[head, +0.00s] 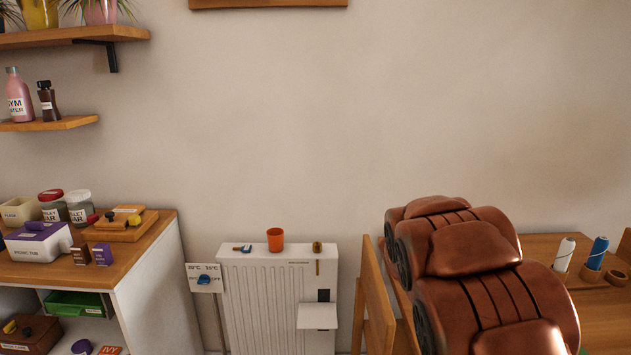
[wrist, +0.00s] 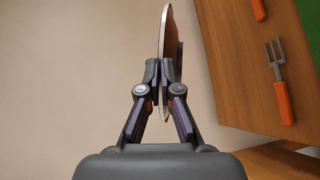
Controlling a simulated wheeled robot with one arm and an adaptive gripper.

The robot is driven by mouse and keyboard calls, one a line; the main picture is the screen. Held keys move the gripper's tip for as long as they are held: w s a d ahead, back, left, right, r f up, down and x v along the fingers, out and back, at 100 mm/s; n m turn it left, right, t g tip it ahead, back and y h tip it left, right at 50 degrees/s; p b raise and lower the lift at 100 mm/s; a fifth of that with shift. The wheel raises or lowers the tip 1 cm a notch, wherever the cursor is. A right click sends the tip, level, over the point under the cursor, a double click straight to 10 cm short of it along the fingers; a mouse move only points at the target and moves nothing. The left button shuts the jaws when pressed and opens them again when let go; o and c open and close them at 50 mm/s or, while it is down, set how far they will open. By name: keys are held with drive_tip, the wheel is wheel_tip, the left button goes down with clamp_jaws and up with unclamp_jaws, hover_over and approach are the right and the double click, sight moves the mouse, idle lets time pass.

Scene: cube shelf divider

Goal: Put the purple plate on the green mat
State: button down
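In the head view, my gripper and the plate are not visible, and my brown arm covers much of the table.
A fork (wrist: 278,75) with an orange handle and another orange handle (wrist: 259,10) lie on the table (wrist: 235,70).

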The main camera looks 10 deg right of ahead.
drive_tip(key=w+a+r+n+t+y+p, duration=0.1)
drive_tip(key=a+r+n+t+y+p, duration=0.1)
drive_tip(key=a, duration=0.9)
drive_tip(key=w+a+r+n+t+y+p, duration=0.2)
drive_tip(key=a+n+t+y+p, duration=0.1)
drive_tip(key=a, duration=0.8)
drive_tip(key=w+a+r+n+t+y+p, duration=0.2)
drive_tip(key=a+n+y+p, duration=0.1)
drive_tip(key=a, duration=0.8)
drive_tip(key=shift+w+a+n+t+y+p, duration=0.2)
drive_tip(key=shift+a+n+t+y+p, duration=0.2)
drive_tip(key=shift+y+p, duration=0.6)
drive_tip(key=shift+d, duration=0.15)
